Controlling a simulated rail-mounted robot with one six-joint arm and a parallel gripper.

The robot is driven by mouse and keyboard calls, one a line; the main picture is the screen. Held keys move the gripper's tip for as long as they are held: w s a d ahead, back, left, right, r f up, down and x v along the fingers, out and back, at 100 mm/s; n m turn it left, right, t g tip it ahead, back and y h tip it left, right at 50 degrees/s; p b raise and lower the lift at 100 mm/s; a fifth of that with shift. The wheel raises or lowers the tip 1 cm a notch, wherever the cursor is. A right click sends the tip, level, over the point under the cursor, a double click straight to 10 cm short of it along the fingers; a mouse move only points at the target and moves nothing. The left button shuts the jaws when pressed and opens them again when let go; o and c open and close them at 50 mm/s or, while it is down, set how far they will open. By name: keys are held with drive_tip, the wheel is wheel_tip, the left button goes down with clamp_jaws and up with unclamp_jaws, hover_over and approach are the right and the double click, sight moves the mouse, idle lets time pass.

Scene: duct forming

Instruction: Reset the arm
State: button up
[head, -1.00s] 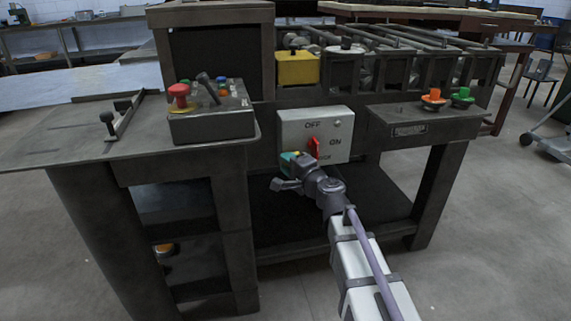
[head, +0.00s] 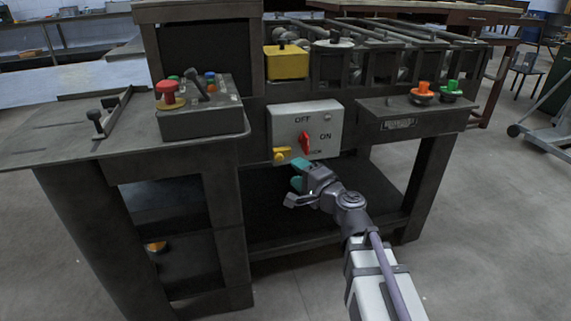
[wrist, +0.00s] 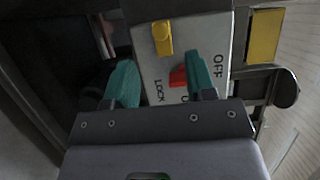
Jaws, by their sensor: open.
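My gripper (head: 300,176) is open and empty in the head view. Its teal fingers are just below the white switch box (head: 305,126) on the machine's front, apart from it. The box has a red switch (head: 304,143) beside the words OFF and ON and a yellow knob (head: 281,154) at its lower left. In the wrist view the two teal fingers (wrist: 163,85) are spread apart. The right finger partly hides the red switch (wrist: 178,77), while the yellow knob (wrist: 162,38) shows between the fingers.
A control box (head: 200,110) with a red button (head: 169,94) stands on the left tabletop. Orange (head: 423,92) and green (head: 451,90) buttons sit on the right ledge. A yellow box (head: 286,62) is above the switch box. Open floor lies in front and to the right.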

drive_tip(key=shift+s+d, duration=0.45)
drive_tip(key=shift+s, duration=0.15)
drive_tip(key=s+a+f+n+g+h, duration=0.2)
drive_tip(key=s+f+n+g, duration=0.65)
drive_tip(key=f+g, duration=0.2)
drive_tip(key=s+d+f+n+g+h, duration=0.1)
drive_tip(key=s+d+f+g+h, duration=0.1)
drive_tip(key=s+d+f+h, duration=0.3)
drive_tip(key=s+d+f+n+g+h, duration=0.2)
drive_tip(key=s+d+g+h, duration=0.15)
drive_tip(key=d, duration=0.25)
wheel_tip(320, 180, up, 37)
drive_tip(key=t+p, duration=0.1)
drive_tip(key=p, duration=3.5)
drive_tip(key=shift+w+a, duration=0.2)
